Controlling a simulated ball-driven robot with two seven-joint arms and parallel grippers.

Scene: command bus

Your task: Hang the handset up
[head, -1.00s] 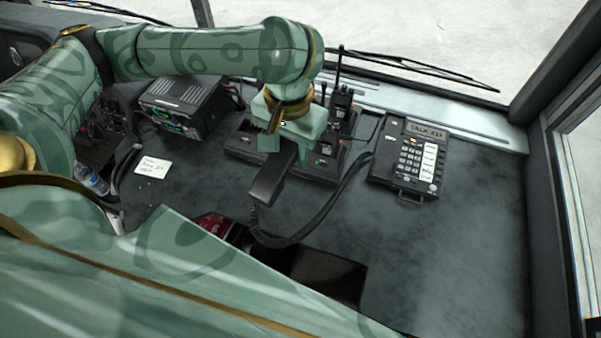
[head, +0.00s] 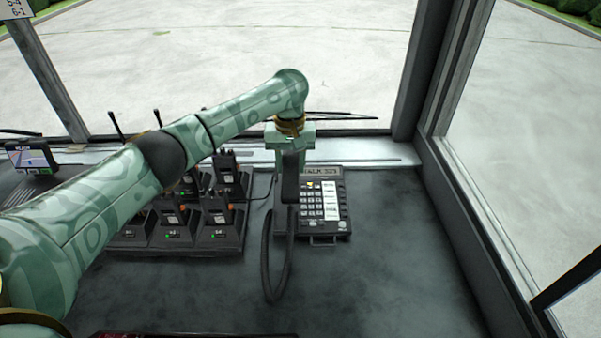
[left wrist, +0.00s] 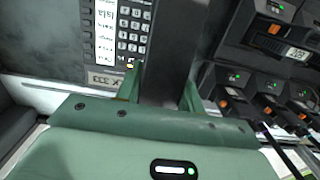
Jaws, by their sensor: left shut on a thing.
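The black handset (head: 290,180) is in my left gripper (head: 290,153), with its long side running toward me over the left side of the desk phone (head: 328,208). I cannot tell whether it touches the phone. Its coiled cord (head: 268,262) hangs in a loop toward the front. In the left wrist view the handset (left wrist: 168,45) passes between the green fingers of the gripper (left wrist: 160,92), beside the phone's keypad (left wrist: 130,28). The handset hides the phone's left side, where the cradle may be. My right gripper is out of view.
Several handheld radios (head: 215,212) stand in chargers left of the phone. A windshield and a dark pillar (head: 425,70) bound the dash at the back and right. The dash (head: 400,250) is bare to the right and front.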

